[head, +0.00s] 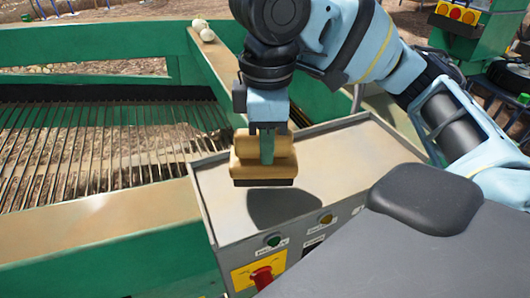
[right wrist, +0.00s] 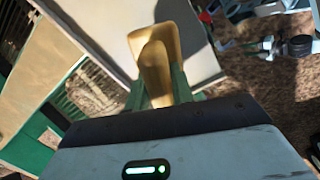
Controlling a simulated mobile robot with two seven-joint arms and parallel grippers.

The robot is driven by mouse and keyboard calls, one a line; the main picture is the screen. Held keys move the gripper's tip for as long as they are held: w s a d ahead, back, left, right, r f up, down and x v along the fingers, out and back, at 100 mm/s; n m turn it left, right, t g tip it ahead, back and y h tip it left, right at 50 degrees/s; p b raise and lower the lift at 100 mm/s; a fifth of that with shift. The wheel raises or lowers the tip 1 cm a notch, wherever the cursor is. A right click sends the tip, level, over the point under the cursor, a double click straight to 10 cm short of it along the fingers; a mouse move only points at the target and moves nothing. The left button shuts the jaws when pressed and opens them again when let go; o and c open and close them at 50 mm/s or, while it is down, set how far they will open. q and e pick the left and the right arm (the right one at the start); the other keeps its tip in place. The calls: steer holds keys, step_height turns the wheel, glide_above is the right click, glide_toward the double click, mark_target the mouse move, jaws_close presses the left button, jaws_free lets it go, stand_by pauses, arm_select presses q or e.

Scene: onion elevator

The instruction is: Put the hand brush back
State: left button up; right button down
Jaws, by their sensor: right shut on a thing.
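The hand brush (head: 248,168) is yellow-tan with a dark bristle edge along its bottom. My right gripper (head: 267,150) comes down from above and is shut on it, with the green fingers around its middle. The brush hangs over the grey control box (head: 345,165), and a dark shadow lies on the box top below it. I cannot tell for sure whether it touches the box. In the right wrist view the brush (right wrist: 160,60) sits between the green fingers (right wrist: 158,92). My left gripper is not in view.
The control box front has a green button (head: 274,240), a yellow button (head: 326,219) and a red switch (head: 261,277) on a yellow plate. Green machine beams and a slatted bed (head: 100,140) lie to the left. Onions (head: 207,35) rest on the far beam. Most of the box top is clear.

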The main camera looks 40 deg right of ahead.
step_height(320, 180, down, 3)
steer(key=shift+r, duration=0.1)
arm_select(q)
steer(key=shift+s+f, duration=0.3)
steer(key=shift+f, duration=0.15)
arm_select(e)
steer(key=c, duration=1.2)
jaws_free()
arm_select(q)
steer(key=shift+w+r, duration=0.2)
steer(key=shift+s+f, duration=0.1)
